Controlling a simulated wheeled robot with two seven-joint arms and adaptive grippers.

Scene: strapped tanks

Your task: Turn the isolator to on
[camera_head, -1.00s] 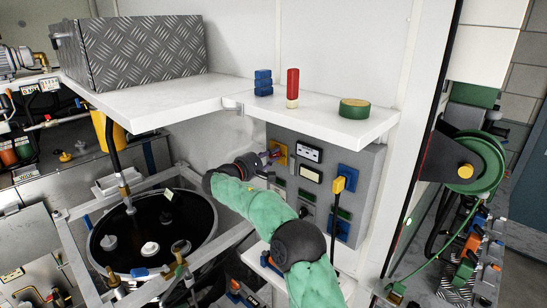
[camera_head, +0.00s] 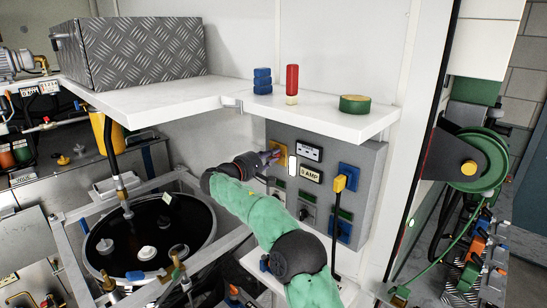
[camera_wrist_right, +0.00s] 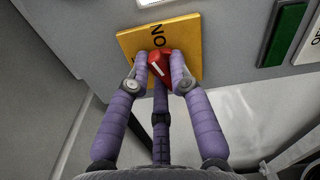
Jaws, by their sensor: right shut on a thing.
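The isolator is a red knob (camera_wrist_right: 160,68) with a white pointer line, on a yellow plate (camera_wrist_right: 188,48) marked ON. The plate also shows in the head view (camera_head: 283,151), at the upper left of the grey panel. My right gripper (camera_wrist_right: 160,72) is shut on the red knob, with purple fingers on both sides of it. The pointer line slants up and left in the wrist view, and the ON word is just above the knob. In the head view my right gripper (camera_head: 272,157) covers the knob. My left gripper is not in view.
The grey panel (camera_head: 376,165) carries displays, green labels and blue sockets; a yellow plug (camera_head: 339,183) with a black cable hangs from it. A white shelf (camera_head: 320,122) juts out above my gripper. A round open tank (camera_head: 180,235) stands at lower left.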

